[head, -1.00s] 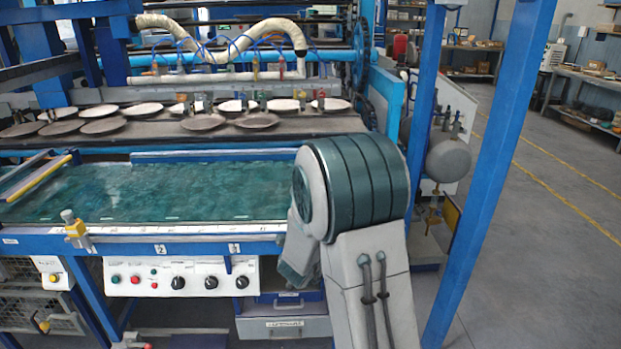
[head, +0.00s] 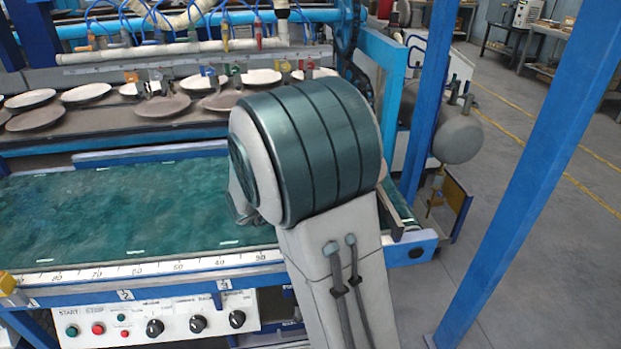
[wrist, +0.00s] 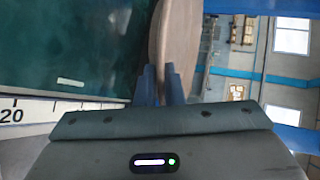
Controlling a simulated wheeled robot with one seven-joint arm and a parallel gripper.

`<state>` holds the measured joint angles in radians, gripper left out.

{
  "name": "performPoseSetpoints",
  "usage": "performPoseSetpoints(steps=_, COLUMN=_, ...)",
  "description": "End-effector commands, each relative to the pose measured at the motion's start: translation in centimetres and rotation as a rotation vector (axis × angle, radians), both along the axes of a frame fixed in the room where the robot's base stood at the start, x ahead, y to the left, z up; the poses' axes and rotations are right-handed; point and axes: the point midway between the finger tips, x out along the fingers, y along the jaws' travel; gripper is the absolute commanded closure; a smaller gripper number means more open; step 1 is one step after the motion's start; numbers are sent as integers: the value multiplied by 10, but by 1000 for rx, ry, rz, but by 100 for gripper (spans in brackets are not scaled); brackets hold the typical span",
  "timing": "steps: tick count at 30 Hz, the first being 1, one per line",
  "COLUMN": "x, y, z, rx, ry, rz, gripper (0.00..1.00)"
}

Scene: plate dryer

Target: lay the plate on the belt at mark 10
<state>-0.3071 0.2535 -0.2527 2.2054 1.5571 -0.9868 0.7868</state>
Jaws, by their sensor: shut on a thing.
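In the wrist view, my gripper (wrist: 160,88) is shut on a pale brownish plate (wrist: 178,40), which shows nearly edge-on and tall between the dark blue fingers. The green belt (wrist: 60,40) lies to the left of the plate in that view. In the head view, the belt (head: 110,210) stretches left of my arm, and its near part shows no plate. A white scale (head: 160,268) runs along its front edge; a "20" on the scale (wrist: 30,108) shows at the wrist view's lower left. Mark 10 cannot be read surely. My arm hides the gripper and held plate in the head view.
Several plates, one a brown plate (head: 165,104), lie on a dark rack behind the belt. A control panel (head: 155,322) with buttons and knobs hangs below the front rail. A blue post (head: 520,170) stands at the right, with open floor around it.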

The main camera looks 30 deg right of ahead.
Motion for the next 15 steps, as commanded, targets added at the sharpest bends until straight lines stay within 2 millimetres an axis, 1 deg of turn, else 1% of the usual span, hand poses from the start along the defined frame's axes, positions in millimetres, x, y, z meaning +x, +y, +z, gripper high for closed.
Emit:
performPoseSetpoints(steps=2, x=5, y=-1, z=-1, rx=-4, ry=-2, rz=-3, gripper=100)
performPoseSetpoints(steps=5, x=17, y=-2, z=-9, rx=-5, ry=0, rz=-5, gripper=100)
performPoseSetpoints(steps=15, x=71, y=-9, z=-42, rx=-5, ry=-1, rz=-7, gripper=100)
